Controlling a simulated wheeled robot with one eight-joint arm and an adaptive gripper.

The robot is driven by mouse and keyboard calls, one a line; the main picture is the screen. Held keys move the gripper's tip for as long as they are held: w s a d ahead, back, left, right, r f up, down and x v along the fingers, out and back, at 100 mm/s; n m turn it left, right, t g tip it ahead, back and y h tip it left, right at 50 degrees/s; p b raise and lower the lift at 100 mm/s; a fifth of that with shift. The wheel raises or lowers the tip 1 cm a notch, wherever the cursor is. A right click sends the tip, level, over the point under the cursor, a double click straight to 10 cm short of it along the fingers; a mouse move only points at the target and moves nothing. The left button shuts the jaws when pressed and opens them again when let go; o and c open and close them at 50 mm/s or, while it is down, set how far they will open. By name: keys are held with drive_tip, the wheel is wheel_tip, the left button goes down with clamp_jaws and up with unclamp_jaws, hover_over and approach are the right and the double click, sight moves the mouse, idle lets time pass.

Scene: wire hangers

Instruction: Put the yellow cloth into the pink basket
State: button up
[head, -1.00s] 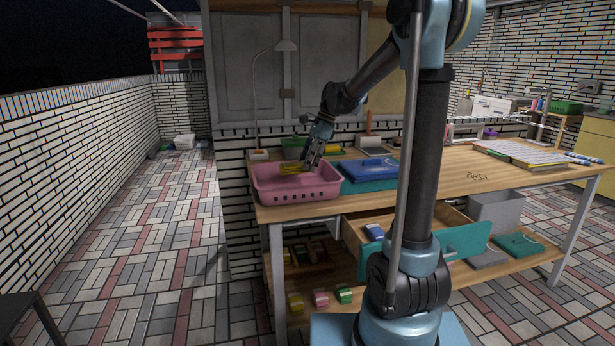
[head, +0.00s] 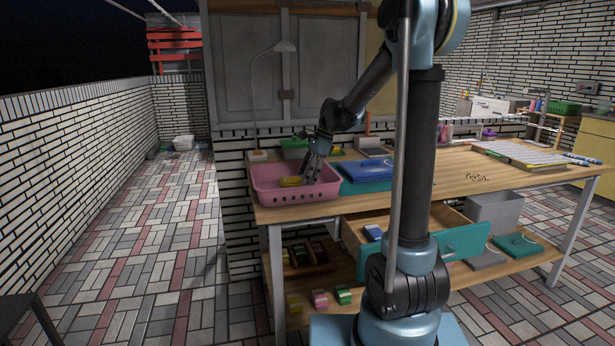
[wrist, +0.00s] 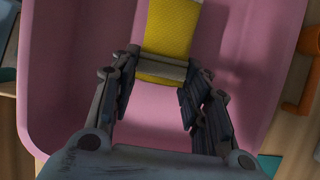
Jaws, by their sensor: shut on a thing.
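The yellow cloth (head: 290,181) is low inside the pink basket (head: 294,197), which stands on the left end of the wooden table. My gripper (head: 309,180) reaches down into the basket and is shut on the cloth. In the wrist view, the cloth (wrist: 170,28) extends from between the fingers toward the top of the picture, over the pink basket floor (wrist: 90,60). The part of the cloth at the fingertips is partly hidden. I cannot tell whether the cloth touches the basket floor.
An open drawer (head: 415,230) juts out below the table. The middle of the tabletop (head: 460,180) is mostly clear.

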drive_tip(key=shift+f, duration=0.3)
drive_tip(key=o, duration=1)
drive_tip(key=shift+r, duration=0.55)
drive_tip(key=v, duration=1.2)
